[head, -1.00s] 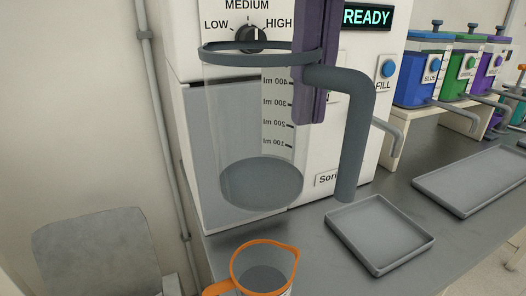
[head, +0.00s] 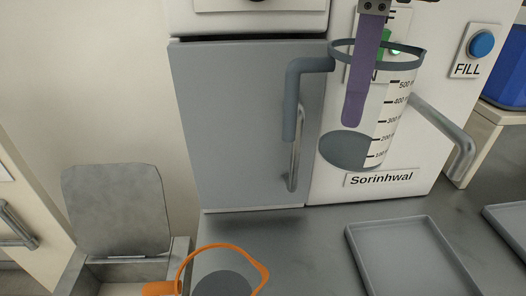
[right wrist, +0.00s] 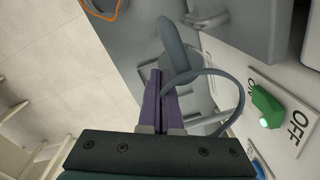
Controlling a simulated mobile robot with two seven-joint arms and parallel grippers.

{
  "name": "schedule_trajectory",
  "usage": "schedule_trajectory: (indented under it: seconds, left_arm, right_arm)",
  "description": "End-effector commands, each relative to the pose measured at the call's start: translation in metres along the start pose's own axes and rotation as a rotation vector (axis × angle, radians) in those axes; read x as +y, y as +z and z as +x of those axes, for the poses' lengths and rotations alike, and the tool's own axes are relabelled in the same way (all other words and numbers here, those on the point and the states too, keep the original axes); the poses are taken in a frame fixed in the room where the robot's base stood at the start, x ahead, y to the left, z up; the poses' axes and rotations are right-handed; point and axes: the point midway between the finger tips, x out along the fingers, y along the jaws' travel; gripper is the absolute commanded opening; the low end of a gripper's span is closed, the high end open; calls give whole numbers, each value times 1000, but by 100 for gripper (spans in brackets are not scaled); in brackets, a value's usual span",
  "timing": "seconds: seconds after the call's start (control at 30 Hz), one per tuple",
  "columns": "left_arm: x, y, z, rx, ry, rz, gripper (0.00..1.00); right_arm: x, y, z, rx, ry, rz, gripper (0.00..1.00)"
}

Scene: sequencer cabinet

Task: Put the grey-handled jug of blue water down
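The grey-handled jug (head: 346,152) is clear, with a grey rim, grey base and measuring marks. It hangs in front of the white machine, above the worktop, roughly upright with a slight lean. Its handle points left in the head view. No blue water shows in it. My right gripper (head: 354,122) reaches down from above, and its purple fingers are close together at the jug's wall near the rim. In the right wrist view the fingers (right wrist: 160,78) pinch together between the jug's handle (right wrist: 174,45) and its rim (right wrist: 240,98). My left gripper is out of view.
An orange-rimmed jug (head: 265,271) stands at the front edge of the picture. A grey tray (head: 350,238) lies on the worktop (head: 300,245) at right. A metal spout (head: 450,135) sticks out of the machine. A grey cabinet door (head: 235,120) is behind. Worktop between orange jug and tray is clear.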

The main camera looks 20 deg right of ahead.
Motion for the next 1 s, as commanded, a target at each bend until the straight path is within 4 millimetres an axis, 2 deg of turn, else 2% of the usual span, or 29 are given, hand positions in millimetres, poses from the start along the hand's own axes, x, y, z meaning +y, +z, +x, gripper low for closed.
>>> schedule_trajectory:
  seconds: [0.17,0.33,0.6,0.7,0.87,1.0]
  left_arm:
    - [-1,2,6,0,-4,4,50]
    - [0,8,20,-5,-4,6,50]
    - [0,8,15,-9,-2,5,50]
    - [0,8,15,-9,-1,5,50]
    - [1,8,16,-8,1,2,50]
    - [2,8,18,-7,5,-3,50]
  right_arm:
    - [2,-1,20,5,5,78,0]
    - [5,-1,70,6,11,81,0]
    - [5,-2,137,8,5,80,0]
    - [5,-1,152,5,3,78,0]
    - [5,-1,166,4,2,78,0]
    - [6,-1,190,5,4,78,0]
